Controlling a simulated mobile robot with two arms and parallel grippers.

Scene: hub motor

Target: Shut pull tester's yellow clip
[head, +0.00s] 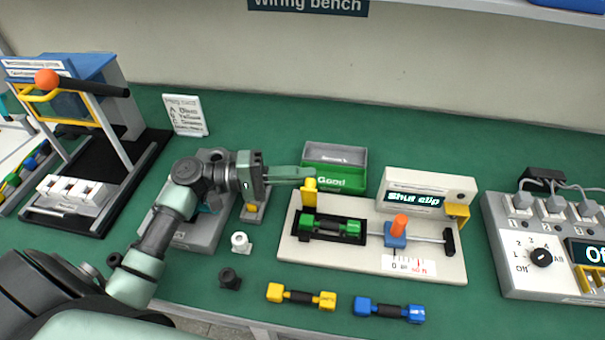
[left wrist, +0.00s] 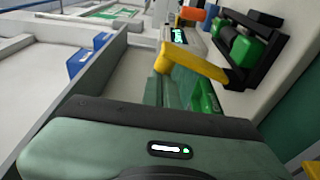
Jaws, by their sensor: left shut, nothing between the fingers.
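The pull tester (head: 365,258) is a pale board with a display (head: 425,197) that reads "Shut clip". Its yellow clip (head: 309,192) stands upright at the left end; it also shows in the left wrist view (left wrist: 190,62). A green connector (head: 328,226) lies in the black cradle (head: 297,232) beside the clip; it shows in the left wrist view too (left wrist: 240,46). My left gripper (head: 308,175) is shut and empty, its fingertips at the top of the clip. I cannot tell whether they touch it. My right gripper is not in view.
A green "Good" bin (head: 340,180) stands behind the tester. A blue slider with an orange knob (head: 400,225) sits on its right side. Yellow (head: 300,297) and blue (head: 390,310) connectors lie in front. A grey control box (head: 540,285) stands at right.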

